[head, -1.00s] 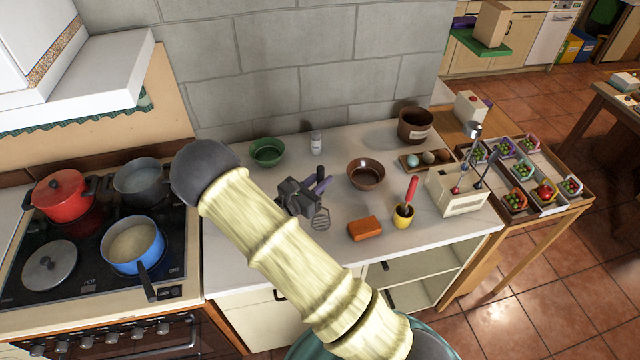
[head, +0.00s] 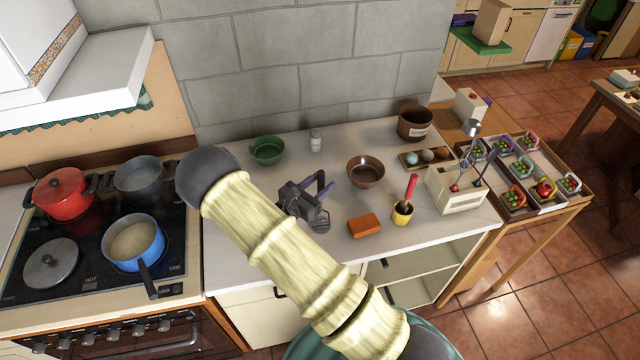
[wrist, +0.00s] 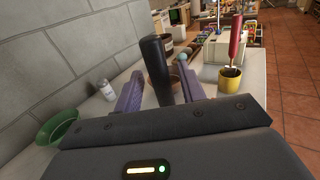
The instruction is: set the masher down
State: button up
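The masher (head: 320,223) shows its grey slotted head low over the worktop, just right of my gripper's dark body, in the head view. In the wrist view its dark handle (wrist: 157,66) stands up between the two purple fingers. My gripper (head: 325,184) is open, with the fingers spread on either side of the handle and a visible gap at the right finger. Much of the handle is hidden in the head view. I cannot tell exactly how the masher's head rests on the worktop (head: 240,215).
A brown bowl (head: 366,171), an orange block (head: 364,226) and a yellow cup (head: 402,214) with a red-handled tool stand to the right. A green bowl (head: 266,150) and a small jar (head: 316,141) stand behind. The hob (head: 90,285) with pots is at left.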

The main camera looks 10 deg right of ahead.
jog(key=shift+r, duration=0.15)
jog(key=shift+s+a, duration=0.1)
jog(key=shift+a, duration=0.1)
jog(key=b+v, duration=0.4)
jog(key=v, duration=0.7)
jog(key=shift+s+a, duration=0.15)
jog(key=shift+s, duration=0.05)
